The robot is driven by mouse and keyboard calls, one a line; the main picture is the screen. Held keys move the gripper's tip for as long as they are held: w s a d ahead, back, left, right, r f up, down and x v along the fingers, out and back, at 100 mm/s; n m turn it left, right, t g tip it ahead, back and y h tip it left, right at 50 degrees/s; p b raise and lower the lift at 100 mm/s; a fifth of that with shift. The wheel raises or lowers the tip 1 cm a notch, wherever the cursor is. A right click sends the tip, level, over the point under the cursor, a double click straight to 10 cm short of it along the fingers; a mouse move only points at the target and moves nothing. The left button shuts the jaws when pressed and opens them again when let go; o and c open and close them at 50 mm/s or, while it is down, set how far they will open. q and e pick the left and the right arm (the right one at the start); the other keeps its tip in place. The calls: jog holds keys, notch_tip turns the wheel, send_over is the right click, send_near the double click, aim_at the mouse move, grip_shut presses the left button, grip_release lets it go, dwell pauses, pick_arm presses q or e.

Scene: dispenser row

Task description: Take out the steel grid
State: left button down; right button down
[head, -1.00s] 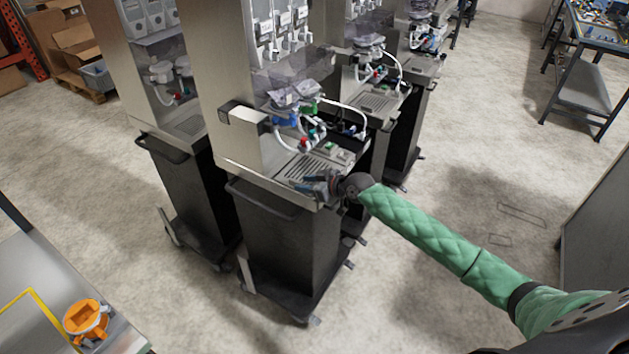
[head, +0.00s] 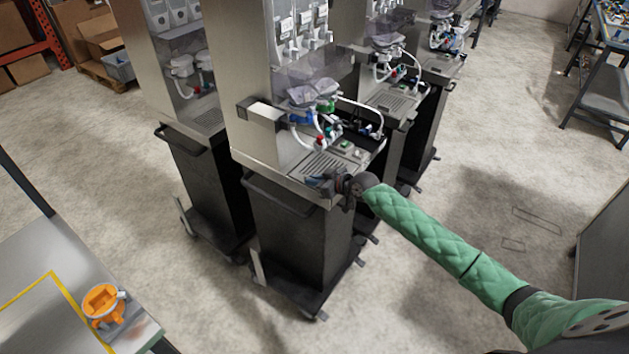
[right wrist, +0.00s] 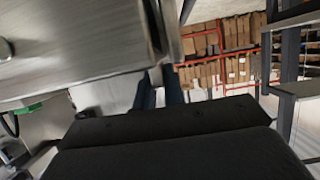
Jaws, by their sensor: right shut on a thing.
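The steel grid (head: 322,164) is a slotted plate lying in the drip shelf of the nearest dispenser (head: 243,75). It looks flat in its place, with its front end partly hidden by my gripper. My right gripper (head: 318,183) is at the front edge of that shelf and shut on the steel grid's front end. In the right wrist view, the fingers (right wrist: 158,95) show beside a large steel surface; the grip itself is hard to see there. My left gripper is in neither view.
Tubes and valves (head: 325,130) sit just behind the grid. A black cart (head: 295,240) stands under the dispenser, with more dispensers beside and behind. A table (head: 40,265) at lower left carries an orange part (head: 104,304) near a yellow outline.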

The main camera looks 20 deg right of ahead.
jog(key=shift+r, duration=0.4)
jog(key=shift+r+p, duration=0.5)
jog(key=shift+r, duration=0.15)
